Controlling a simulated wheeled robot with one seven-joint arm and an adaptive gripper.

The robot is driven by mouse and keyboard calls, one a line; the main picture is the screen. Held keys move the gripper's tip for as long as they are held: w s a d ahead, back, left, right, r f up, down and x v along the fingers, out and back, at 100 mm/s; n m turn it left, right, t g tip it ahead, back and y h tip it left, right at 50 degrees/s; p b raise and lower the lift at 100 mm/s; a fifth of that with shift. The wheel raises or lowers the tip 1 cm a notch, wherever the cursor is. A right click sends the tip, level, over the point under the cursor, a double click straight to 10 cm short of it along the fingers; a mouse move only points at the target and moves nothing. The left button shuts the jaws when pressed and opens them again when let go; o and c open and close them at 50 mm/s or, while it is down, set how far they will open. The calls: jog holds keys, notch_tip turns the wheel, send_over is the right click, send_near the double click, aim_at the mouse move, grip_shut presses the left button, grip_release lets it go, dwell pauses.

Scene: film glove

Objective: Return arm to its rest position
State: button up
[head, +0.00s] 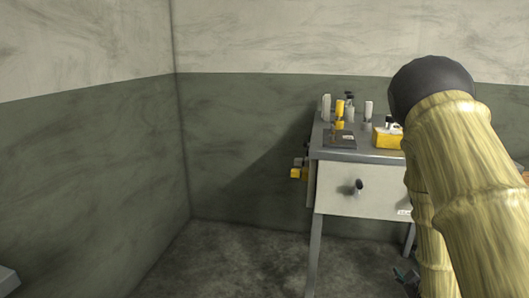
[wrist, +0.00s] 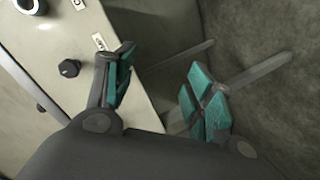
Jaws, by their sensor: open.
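My gripper (wrist: 162,95) shows in the wrist view with its two teal-padded fingers spread apart. Nothing is between them. Beyond the fingers are the cabinet's pale front, a thin leg and the dark floor. My arm (head: 470,190), covered in a yellowish sleeve with a dark rounded joint, fills the right side of the head view and hides the right part of the table.
A grey-topped table (head: 375,155) with a white drawer (head: 340,188) and dark knob (head: 358,187) stands against the wall. Bottles (head: 340,108), a dark flat item (head: 340,140) and a yellow box (head: 385,137) sit on it. Floor (head: 240,260) to its left is clear.

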jog(key=s+a+f+m+g+y, duration=0.1)
jog(key=s+a+f+m+g, duration=0.1)
jog(key=s+a+f, duration=0.35)
jog(key=s+a+f+m+g, duration=0.1)
jog(key=s+a+f+g, duration=0.15)
jog(key=s+f, duration=0.55)
jog(key=s+a+f+m+g+y, duration=0.1)
jog(key=s+a+f+m+g, duration=0.15)
jog(key=f, duration=0.65)
jog(key=s+a+f+m+g+y, duration=0.1)
jog(key=s+a+f+g, duration=0.3)
jog(key=s, duration=0.7)
jog(key=s+a+f+m+g+y, duration=0.1)
jog(key=s+a+f+m+g, duration=0.15)
jog(key=s+a+f, duration=0.55)
jog(key=s+d+r+p, duration=0.1)
jog(key=s+r+p, duration=0.2)
jog(key=r+p, duration=2.2)
notch_tip(320, 180, up, 3)
jog(key=shift+r+n, duration=0.1)
jog(key=shift+n, duration=0.2)
